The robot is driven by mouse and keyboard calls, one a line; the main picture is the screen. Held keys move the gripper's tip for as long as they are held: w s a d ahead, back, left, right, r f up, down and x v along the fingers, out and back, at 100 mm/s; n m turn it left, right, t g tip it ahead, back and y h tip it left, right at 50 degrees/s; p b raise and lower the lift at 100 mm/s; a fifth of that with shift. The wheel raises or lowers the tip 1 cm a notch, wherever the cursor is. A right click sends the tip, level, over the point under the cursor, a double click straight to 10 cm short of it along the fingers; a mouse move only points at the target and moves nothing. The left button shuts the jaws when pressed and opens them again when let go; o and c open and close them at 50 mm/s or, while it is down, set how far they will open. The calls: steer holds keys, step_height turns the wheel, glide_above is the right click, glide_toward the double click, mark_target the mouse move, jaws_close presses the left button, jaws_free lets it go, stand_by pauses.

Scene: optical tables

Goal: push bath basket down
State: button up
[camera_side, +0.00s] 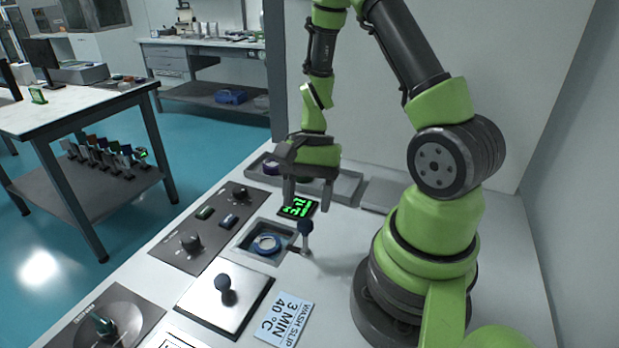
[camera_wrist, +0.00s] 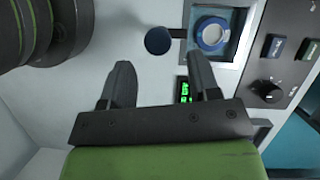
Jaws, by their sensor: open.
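The bath (camera_side: 245,241) is a square recess in the bench top. A white and blue ring-shaped item, seemingly the basket (camera_side: 267,245), sits inside it and also shows in the wrist view (camera_wrist: 211,33). A dark blue round knob (camera_side: 305,226) stands on a short post at the bath's right edge; in the wrist view the knob (camera_wrist: 159,40) is joined to the bath by a dark arm. My gripper (camera_side: 307,207) is open and empty, pointing down near the knob. In the wrist view the knob lies just beyond the fingertips (camera_wrist: 158,64), roughly between them.
A green-lit display (camera_side: 297,207) is close to my fingers. A control panel (camera_side: 212,226) with knobs and switches lies left of the bath. A metal lid (camera_side: 222,300) with a dark knob and a "wash slip 3 min 40 °C" card (camera_side: 284,318) lie in front. A grey tray (camera_side: 345,187) is behind.

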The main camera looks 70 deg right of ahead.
steer(key=shift+v, duration=1.7)
steer(key=shift+c, duration=0.2)
steer(key=shift+a+r, duration=0.1)
steer(key=c, duration=0.4)
steer(key=r, duration=0.1)
steer(key=a+r+h, duration=0.1)
steer(key=r, duration=0.1)
steer(key=shift+w+a+h, duration=0.15)
steer(key=shift+h, duration=0.15)
jaws_close()
step_height(320, 180, up, 6)
steer(key=s+a+m+h, duration=0.1)
steer(key=a+m+h, duration=0.1)
steer(key=h, duration=0.1)
steer(key=shift+t, duration=0.4)
step_height(320, 180, down, 14)
steer(key=shift+r, duration=0.15)
